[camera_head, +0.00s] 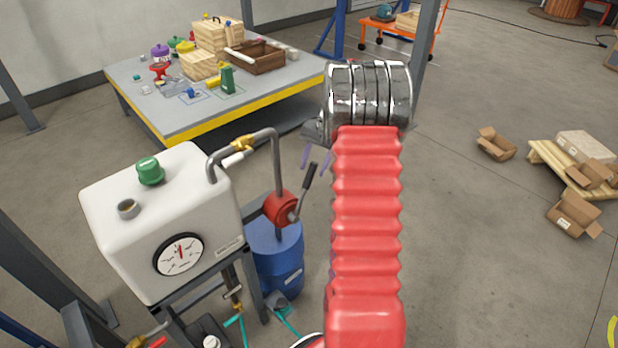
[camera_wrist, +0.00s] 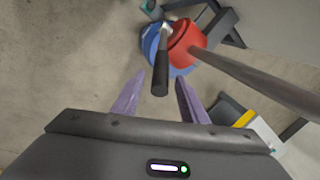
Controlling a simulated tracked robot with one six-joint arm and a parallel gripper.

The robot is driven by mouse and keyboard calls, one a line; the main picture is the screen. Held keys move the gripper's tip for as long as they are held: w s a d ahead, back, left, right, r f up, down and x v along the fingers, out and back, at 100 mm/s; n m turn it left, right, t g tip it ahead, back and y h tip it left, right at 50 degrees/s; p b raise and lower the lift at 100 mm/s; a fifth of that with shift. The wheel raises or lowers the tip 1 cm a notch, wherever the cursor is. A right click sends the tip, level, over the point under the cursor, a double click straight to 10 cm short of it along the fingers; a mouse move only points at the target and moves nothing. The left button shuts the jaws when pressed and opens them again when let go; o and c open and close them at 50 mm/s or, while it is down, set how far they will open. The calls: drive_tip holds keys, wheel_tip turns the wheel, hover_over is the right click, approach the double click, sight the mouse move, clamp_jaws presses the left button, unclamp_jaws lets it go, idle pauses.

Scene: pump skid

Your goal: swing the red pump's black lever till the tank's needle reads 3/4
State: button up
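The red pump (camera_head: 281,207) stands on top of the blue drum, joined to a pipe. Its black lever (camera_head: 307,181) tilts up to the right. The white tank (camera_head: 150,218) carries a round gauge (camera_head: 179,255) whose red needle points about straight up; its marks are too small to read. My gripper (camera_head: 316,159) is open, its purple fingers just above the lever's upper end. In the wrist view the lever's grip (camera_wrist: 160,77) appears between the spread fingers, with gaps on both sides. I cannot tell how far the grip is from them in depth. The pump also shows there (camera_wrist: 184,42).
The curved pipe (camera_head: 277,160) runs from the tank top to the pump, close to the lever. The blue drum (camera_head: 272,250) stands below. A grey workbench (camera_head: 190,125) with boxes stands behind. Cartons (camera_head: 575,212) and a pallet lie far right, with open floor between.

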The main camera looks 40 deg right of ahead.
sight(309, 177)
drive_tip(key=x, duration=0.5)
drive_tip(key=shift+f, duration=0.35)
clamp_jaws()
drive_tip(key=shift+a, duration=0.1)
idle(0.3)
